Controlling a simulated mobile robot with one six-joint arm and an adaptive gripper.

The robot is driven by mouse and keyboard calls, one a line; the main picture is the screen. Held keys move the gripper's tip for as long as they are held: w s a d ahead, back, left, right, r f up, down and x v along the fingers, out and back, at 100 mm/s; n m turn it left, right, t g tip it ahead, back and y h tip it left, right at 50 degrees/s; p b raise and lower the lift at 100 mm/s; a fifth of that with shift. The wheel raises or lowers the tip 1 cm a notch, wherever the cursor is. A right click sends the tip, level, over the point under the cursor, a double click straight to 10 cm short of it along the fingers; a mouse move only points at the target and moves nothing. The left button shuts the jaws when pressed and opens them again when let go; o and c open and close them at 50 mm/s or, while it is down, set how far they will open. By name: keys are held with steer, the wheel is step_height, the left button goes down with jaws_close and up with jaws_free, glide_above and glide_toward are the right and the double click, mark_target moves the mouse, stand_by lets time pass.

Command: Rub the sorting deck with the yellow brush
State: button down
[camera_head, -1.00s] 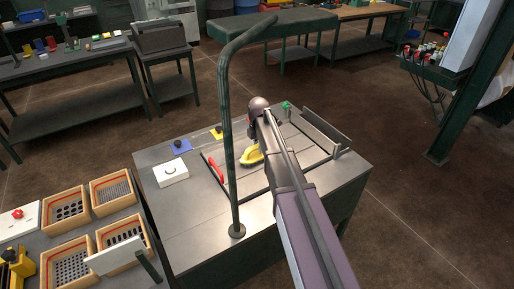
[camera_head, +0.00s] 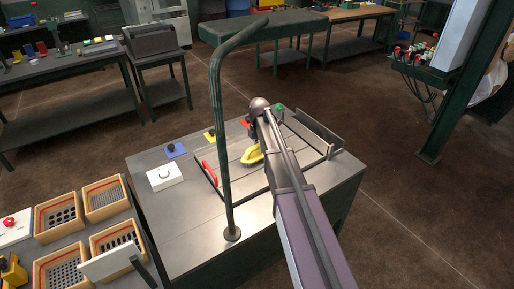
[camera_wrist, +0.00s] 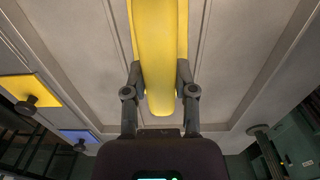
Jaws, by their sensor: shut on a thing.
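The yellow brush (camera_head: 253,155) shows at the left of my arm in the head view, low over the sorting deck (camera_head: 232,182), a grey panel with a dark border on the workbench. In the wrist view my gripper (camera_wrist: 160,88) is shut on the yellow brush (camera_wrist: 160,40), one finger on each side of it. The deck (camera_wrist: 90,45) fills the background there. My arm hides part of the deck and my gripper in the head view. I cannot tell whether the brush touches the deck.
A red handle (camera_head: 209,173) lies at the deck's left side. A green post (camera_head: 222,130) rises from the bench's front. A raised rail (camera_head: 318,133) edges the right.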

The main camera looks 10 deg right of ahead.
steer(key=shift+w+d, duration=0.1)
steer(key=shift+d, duration=0.1)
steer(key=shift+w+d, duration=0.3)
steer(key=shift+d, duration=0.45)
steer(key=shift+w+d, duration=0.3)
steer(key=shift+d, duration=0.4)
steer(key=shift+d, duration=0.1)
steer(key=shift+w+d+f, duration=0.1)
steer(key=shift+w+d, duration=0.2)
steer(key=shift+d, duration=0.45)
steer(key=shift+w+d, duration=0.25)
steer(key=shift+d, duration=0.45)
steer(key=shift+w+d, duration=0.35)
steer(key=shift+d, duration=0.45)
steer(key=shift+w+d, duration=0.3)
steer(key=shift+d, duration=0.45)
step_height(320, 180, up, 6)
steer(key=p, duration=0.6)
